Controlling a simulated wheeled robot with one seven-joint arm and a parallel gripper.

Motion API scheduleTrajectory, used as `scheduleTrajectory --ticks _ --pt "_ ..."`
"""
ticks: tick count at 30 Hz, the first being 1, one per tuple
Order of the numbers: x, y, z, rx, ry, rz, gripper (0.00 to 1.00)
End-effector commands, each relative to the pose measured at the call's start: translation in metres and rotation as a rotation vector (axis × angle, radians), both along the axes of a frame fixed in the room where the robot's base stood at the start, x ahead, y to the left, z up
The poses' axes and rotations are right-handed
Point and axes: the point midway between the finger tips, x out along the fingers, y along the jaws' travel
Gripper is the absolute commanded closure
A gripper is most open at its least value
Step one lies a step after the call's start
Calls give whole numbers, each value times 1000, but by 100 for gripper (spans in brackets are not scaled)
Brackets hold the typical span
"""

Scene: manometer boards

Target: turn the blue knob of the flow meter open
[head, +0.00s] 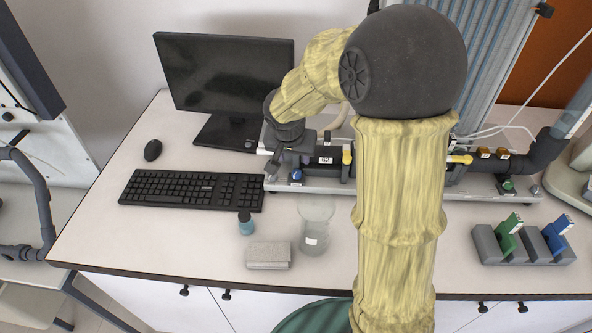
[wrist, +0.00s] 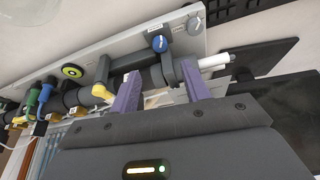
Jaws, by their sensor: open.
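The blue knob (head: 296,175) sits on the front of the pipe board (head: 330,185) in the head view, just below my gripper (head: 289,158). In the wrist view the blue knob (wrist: 160,43) shows beyond my gripper (wrist: 159,69), whose two purple fingers stand apart with nothing held. The knob lies ahead of the fingertips, apart from them in the picture; the exact gap in depth cannot be told. Dark pipe fittings (wrist: 168,68) show between and behind the fingers. My arm hides the middle of the board in the head view.
A monitor (head: 225,75), a keyboard (head: 190,189) and a mouse (head: 153,150) are left of the board. A yellow lever (wrist: 103,92) is near the left finger.

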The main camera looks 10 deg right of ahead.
Motion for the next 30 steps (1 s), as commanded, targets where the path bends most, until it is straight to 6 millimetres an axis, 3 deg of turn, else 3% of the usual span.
scheduleTrajectory --ticks 15,21,28,30 --pt "30 -13 -83 0 2 3 53" --pt "36 -16 -95 0 0 1 53" --pt "36 -16 -96 0 0 1 53" --pt "36 -16 -96 0 0 1 63"
